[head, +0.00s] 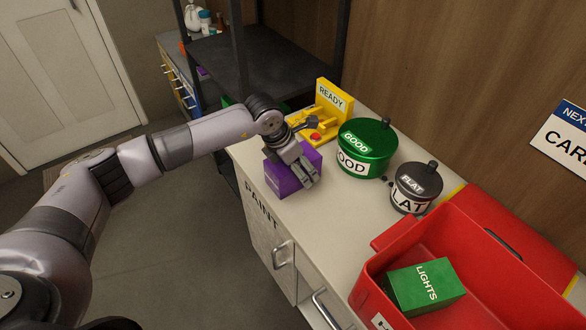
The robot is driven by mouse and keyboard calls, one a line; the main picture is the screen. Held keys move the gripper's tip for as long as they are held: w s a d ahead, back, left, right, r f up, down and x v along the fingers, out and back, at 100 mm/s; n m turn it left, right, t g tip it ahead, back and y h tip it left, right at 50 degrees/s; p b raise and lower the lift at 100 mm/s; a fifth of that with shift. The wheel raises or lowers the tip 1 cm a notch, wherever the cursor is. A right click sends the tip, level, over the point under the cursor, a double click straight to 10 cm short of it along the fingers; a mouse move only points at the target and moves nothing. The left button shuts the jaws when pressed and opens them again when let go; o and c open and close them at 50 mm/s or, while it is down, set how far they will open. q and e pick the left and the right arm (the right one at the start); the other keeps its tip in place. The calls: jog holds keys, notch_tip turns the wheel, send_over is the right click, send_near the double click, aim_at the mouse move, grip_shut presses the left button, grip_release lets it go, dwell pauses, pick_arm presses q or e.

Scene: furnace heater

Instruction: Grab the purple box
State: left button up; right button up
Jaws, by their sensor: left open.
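The purple box (284,182) sits on the pale counter near its left front edge. My left gripper (309,176) comes in from the left and is over the top of the box, hiding part of it. Its fingers look apart. I cannot tell whether they touch the box or only hover above it. My right gripper is not in view.
Behind the box is a yellow READY stand (333,101). To its right are a green GOOD pot (374,142) and a grey FLAT pot (417,186). A red bin (512,278) holds a green LIGHTS box (426,285). Dark shelving (243,52) stands behind.

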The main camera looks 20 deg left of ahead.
pick_arm(q)
jog(key=shift+f+b, duration=0.2)
jog(key=shift+b, duration=0.1)
jog(key=shift+c, duration=0.5)
jog(key=c, duration=1.3)
